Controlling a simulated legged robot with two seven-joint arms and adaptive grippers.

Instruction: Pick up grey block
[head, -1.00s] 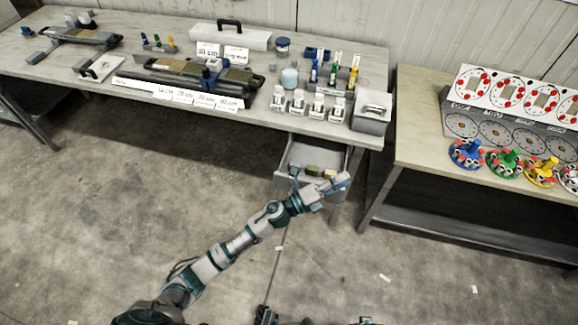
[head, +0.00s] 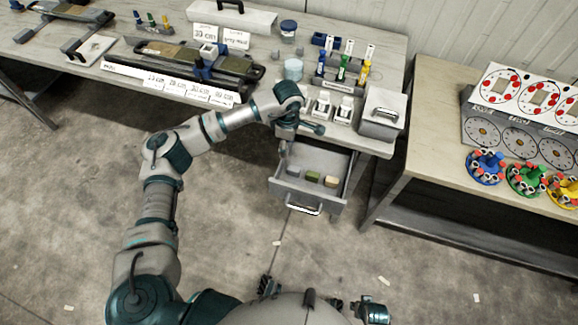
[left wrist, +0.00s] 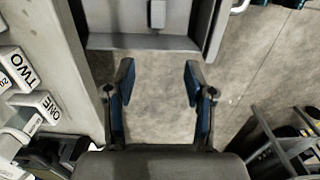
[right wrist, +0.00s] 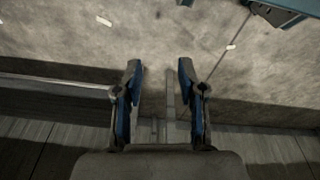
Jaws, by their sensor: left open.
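The grey block (head: 293,170) lies in the open drawer (head: 323,207) under the table, at the left of a row of blocks. In the left wrist view a pale grey block (left wrist: 157,13) shows inside the drawer at the top edge. My left gripper (head: 301,138) is above the back left of the drawer, close to the table edge. In the left wrist view its fingers (left wrist: 158,76) are apart with only floor between them, short of the drawer's side wall. My right gripper (right wrist: 158,78) is open and empty over the floor.
A green block (head: 312,175) and a tan block (head: 331,181) share the drawer. White labelled holders (head: 342,108) and a grey box (head: 381,113) stand on the table above it. A second table (head: 430,150) is at the right.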

